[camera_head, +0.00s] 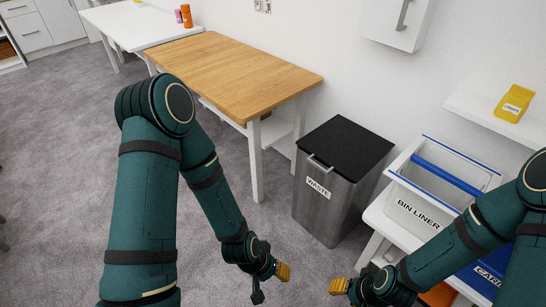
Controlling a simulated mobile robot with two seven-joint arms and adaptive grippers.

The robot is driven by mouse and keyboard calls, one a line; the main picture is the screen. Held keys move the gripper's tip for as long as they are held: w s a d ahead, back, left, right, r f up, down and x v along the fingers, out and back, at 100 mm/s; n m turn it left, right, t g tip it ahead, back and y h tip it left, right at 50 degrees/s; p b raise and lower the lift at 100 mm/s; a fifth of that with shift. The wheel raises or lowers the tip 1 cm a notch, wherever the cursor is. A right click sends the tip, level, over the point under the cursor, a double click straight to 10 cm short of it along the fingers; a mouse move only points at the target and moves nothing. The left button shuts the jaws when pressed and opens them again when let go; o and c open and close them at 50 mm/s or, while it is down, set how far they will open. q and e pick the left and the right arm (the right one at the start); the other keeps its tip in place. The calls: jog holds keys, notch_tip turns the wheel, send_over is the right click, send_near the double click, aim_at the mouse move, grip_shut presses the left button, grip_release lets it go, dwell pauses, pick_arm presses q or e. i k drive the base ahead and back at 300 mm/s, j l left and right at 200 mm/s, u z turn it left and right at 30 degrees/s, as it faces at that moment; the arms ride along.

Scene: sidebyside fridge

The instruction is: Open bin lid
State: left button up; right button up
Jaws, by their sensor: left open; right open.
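The waste bin (330,204) is a grey metallic box with a "WASTE" label, standing on the carpet against the wall. Its black lid (347,146) lies flat and closed on top, with a small metal handle (321,163) at the front edge. My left gripper (272,279) is low in front of the bin, to its left, open and empty. My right gripper (350,287) is below and in front of the bin, open and empty. Both grippers are apart from the bin and its lid. Their fingers have yellow pads, seen partly edge-on.
A wooden-topped table (235,72) stands left of the bin. On the right, a white stand holds a bin liner box (420,205) and a blue box, partly behind my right arm. A wall shelf carries a yellow packet (514,103). Carpet (225,265) is clear in front.

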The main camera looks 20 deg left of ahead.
aim_at(350, 149)
jog(key=u, duration=0.15)
jog(key=i+l, duration=0.15)
jog(key=i, duration=0.75)
